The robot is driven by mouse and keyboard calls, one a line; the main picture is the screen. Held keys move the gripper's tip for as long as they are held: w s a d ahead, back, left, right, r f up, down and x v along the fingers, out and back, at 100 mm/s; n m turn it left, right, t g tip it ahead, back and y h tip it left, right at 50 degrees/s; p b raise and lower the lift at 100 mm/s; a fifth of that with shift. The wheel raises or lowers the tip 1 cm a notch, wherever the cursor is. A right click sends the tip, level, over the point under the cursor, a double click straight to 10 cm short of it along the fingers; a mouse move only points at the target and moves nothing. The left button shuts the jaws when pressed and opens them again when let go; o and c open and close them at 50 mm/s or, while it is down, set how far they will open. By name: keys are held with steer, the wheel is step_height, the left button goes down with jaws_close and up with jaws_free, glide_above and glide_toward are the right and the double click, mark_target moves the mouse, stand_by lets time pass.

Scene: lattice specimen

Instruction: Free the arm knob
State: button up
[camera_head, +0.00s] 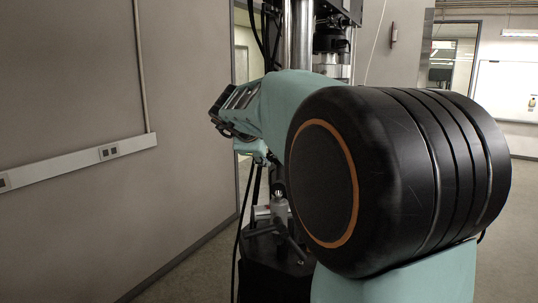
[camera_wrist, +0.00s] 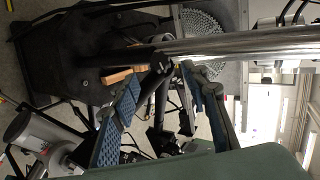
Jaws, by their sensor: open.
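My gripper (camera_wrist: 163,80) is open in the wrist view, its two blue-padded fingers spread apart with no object clearly held. Dark jointed parts (camera_wrist: 161,64) show near and between the fingertips, in front of a shiny metal column (camera_wrist: 240,45). I cannot tell which of them is the arm knob, or whether a finger touches it. In the head view a small grey metal fitting with a dark top (camera_head: 280,207) stands on a dark base, partly beside my arm. My large black arm joint hides much of the middle there, and the fingertips cannot be made out.
The shiny column (camera_head: 299,35) of the machine rises behind my arm. An orange-brown handle (camera_wrist: 122,75) lies left of the fingertips in the wrist view. A grey cylindrical device (camera_wrist: 35,132) is at lower left. A wall (camera_head: 70,80) stands left, with some open floor before it.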

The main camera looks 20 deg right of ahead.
steer(key=v, duration=0.5)
steer(key=m+h+b, duration=0.8)
steer(key=m+b, duration=0.6)
steer(key=b, duration=0.9)
glide_toward(270, 158)
steer(key=shift+t, duration=0.4)
steer(key=p+x, duration=0.1)
steer(key=x, duration=0.8)
steer(key=shift+s+f, duration=0.1)
steer(key=shift+f, duration=0.1)
